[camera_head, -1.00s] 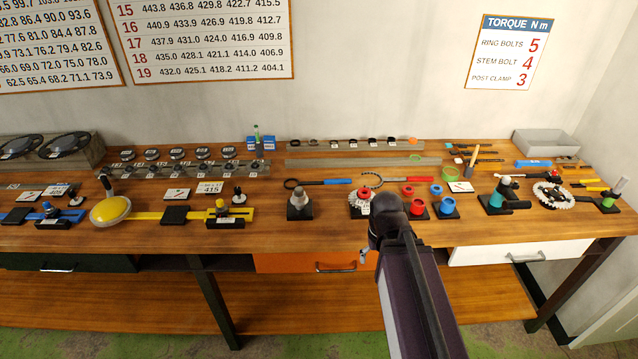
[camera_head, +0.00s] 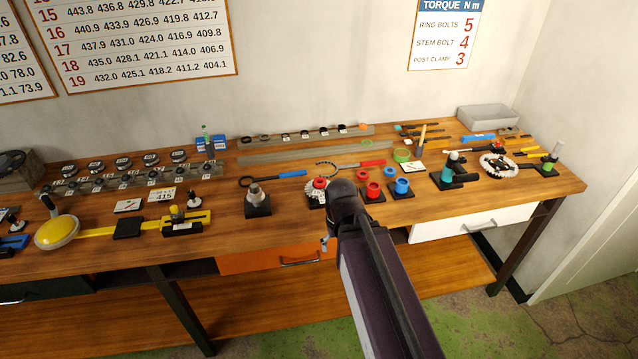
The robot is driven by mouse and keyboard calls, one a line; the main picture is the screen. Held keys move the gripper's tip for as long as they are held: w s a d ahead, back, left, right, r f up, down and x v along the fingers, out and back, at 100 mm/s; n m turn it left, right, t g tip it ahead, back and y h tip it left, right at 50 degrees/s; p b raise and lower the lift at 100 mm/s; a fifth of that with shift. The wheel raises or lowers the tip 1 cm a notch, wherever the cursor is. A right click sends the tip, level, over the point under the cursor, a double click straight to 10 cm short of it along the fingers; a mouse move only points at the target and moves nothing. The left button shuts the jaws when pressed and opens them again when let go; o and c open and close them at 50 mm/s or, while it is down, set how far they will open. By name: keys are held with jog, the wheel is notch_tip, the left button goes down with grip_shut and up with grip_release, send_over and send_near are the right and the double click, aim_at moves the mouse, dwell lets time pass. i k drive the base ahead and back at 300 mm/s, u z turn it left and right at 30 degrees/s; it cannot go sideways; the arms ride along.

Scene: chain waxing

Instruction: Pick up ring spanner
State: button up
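A tool with a dark ring end and a blue handle (camera_head: 290,174), which looks like the ring spanner, lies flat on the wooden bench. It is behind a grey metal part on a black block (camera_head: 257,202). My dark arm rises from the bottom of the view to a black joint in front of the bench, to the right of this tool. My gripper cannot be made out; the rest of the arm is hidden behind that joint.
A red-handled tool with a curved end (camera_head: 360,164) lies right of the spanner. A toothed cassette (camera_head: 318,195), red cups (camera_head: 373,190) and a blue cup (camera_head: 402,187) stand near my arm. A grey rail (camera_head: 290,153) runs behind. Bare wood lies along the front edge.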

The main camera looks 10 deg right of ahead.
aim_at(284, 174)
jog(key=u, duration=1.05)
jog(key=i, duration=0.6)
jog(key=z, duration=1)
